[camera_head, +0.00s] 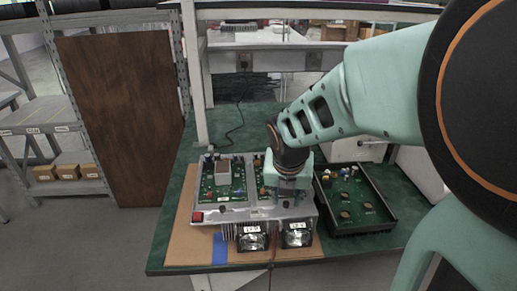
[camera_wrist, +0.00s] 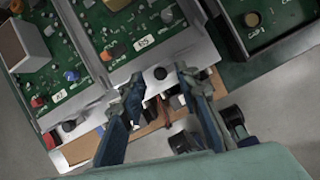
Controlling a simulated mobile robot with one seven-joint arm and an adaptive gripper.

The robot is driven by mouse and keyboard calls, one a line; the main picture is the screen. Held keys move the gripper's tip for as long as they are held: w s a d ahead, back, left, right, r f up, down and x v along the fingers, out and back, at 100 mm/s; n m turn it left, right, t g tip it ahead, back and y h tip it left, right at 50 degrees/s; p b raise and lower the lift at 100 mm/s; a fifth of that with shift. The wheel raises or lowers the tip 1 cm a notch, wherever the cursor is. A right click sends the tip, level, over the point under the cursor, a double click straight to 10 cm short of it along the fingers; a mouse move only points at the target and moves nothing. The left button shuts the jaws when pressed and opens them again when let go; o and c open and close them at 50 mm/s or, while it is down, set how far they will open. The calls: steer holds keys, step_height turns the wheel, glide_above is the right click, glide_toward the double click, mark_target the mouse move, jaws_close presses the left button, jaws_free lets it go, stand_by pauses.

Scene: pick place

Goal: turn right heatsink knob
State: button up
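The metal-framed circuit device (camera_head: 212,217) sits on the bench, with two black-and-silver front units, left (camera_head: 252,238) and right (camera_head: 298,234). In the wrist view, a small black knob (camera_wrist: 160,73) on the silver front strip appears between the tips of my gripper's fingers (camera_wrist: 159,82). The fingers are open and spread to either side of it; contact cannot be told. A second black knob (camera_wrist: 68,126) lies farther left on the strip. In the head view, my gripper (camera_head: 287,190) is over the device's right part and hides the panel beneath it.
A red switch (camera_head: 197,216) is at the device's left front corner. A black open tray with a green board (camera_head: 352,198) stands close on the right. Cardboard (camera_head: 190,245) lies under the device on the green bench (camera_head: 168,220). A shelf rack (camera_head: 40,120) stands left.

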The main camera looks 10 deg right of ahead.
steer(key=shift+w+d+f+b, duration=0.1)
steer(key=shift+w+f+b, duration=0.2)
steer(key=shift+f, duration=0.3)
steer(key=shift+c, duration=0.4)
jaws_close()
